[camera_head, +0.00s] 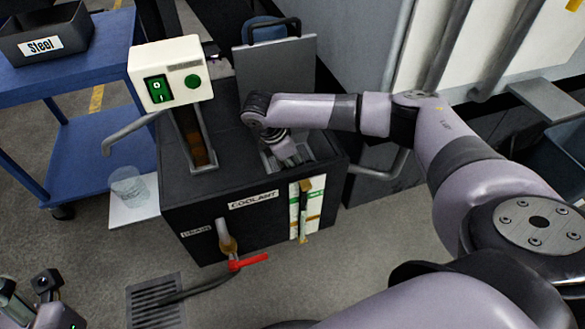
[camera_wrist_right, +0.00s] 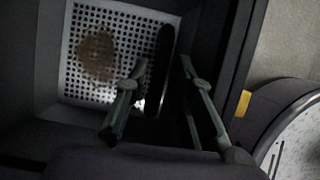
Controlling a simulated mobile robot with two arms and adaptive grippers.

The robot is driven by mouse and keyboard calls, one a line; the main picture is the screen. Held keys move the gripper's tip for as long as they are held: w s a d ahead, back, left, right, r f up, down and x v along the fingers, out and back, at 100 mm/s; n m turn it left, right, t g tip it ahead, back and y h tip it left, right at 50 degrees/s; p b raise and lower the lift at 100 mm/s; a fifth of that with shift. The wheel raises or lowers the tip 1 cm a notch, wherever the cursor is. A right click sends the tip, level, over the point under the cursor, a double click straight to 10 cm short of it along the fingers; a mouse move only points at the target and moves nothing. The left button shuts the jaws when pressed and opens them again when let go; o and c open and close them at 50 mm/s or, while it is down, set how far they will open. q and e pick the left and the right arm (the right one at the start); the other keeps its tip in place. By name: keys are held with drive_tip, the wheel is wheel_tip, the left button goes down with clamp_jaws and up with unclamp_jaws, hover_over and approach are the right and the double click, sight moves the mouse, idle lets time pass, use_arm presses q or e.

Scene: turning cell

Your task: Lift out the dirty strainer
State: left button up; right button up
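The dirty strainer (camera_wrist_right: 75,85), a pale perforated square with a brown stain, sits inside a dark opening in the right wrist view. A dark, narrow upright piece (camera_wrist_right: 161,72), possibly its handle, stands at its right edge. My right gripper (camera_wrist_right: 163,64) has its fingers apart, one to each side of this piece, with no clear contact. In the head view my right gripper (camera_head: 287,153) reaches down into the right opening of the black coolant tank (camera_head: 190,220); the strainer is mostly hidden there. My left gripper (camera_head: 27,285) is open and empty at the bottom left.
A control box (camera_head: 170,72) stands over the tank's left side, near a narrow slot (camera_head: 197,145). A grey lid (camera_head: 275,75) stands upright behind the opening. A clear beaker (camera_head: 128,185) is left of the tank.

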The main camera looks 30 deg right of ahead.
drive_tip(key=shift+x, duration=1.05)
drive_tip(key=shift+c, duration=0.4)
clamp_jaws()
drive_tip(key=shift+r, duration=0.1)
